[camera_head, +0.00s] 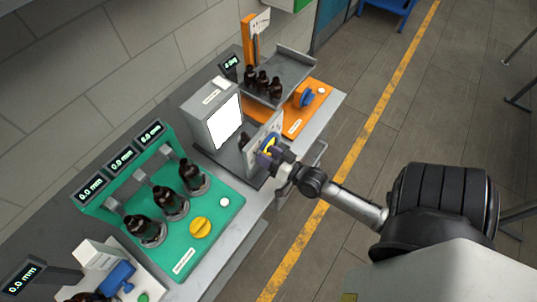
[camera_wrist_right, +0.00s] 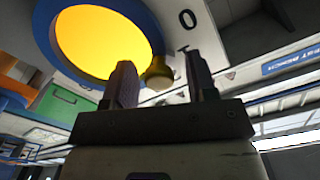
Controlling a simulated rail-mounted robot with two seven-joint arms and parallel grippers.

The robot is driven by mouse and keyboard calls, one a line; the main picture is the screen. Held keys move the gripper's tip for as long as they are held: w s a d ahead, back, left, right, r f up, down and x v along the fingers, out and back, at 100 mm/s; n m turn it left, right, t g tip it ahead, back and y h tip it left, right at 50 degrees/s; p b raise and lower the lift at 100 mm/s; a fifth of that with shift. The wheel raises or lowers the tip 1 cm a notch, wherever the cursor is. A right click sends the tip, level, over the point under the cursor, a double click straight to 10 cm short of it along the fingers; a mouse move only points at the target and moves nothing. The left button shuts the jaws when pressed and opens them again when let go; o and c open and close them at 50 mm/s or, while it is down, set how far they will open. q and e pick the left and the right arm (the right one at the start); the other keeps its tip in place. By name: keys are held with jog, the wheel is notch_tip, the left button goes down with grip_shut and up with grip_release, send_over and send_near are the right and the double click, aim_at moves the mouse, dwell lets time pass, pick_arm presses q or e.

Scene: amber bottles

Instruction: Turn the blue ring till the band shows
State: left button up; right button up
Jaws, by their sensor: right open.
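The blue ring (camera_wrist_right: 139,22) surrounds a bright yellow round window (camera_wrist_right: 100,42) in the right wrist view. A small brass-coloured knob (camera_wrist_right: 159,74) sits at the ring's edge. In the head view the ring (camera_head: 268,145) is on an upright pale plate (camera_head: 250,157), partly hidden by my right gripper. My right gripper (camera_wrist_right: 161,75) is open, its two dark fingers either side of the knob in the picture; I cannot tell whether they touch it. No band is discernible in the yellow window. My left gripper is not in view.
A white box with a lit panel (camera_head: 226,122) stands behind the plate, an amber bottle (camera_head: 244,141) between them. A green station (camera_head: 218,222) with several bottles and a yellow knob is left; an orange station (camera_head: 318,102) and tray (camera_head: 296,66) are farther back.

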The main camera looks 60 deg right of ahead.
jog(key=s+a+b, duration=0.1)
jog(key=s+b, duration=0.1)
jog(key=s, duration=1.1)
jog(key=shift+s+a, duration=0.35)
dwell(0.4)
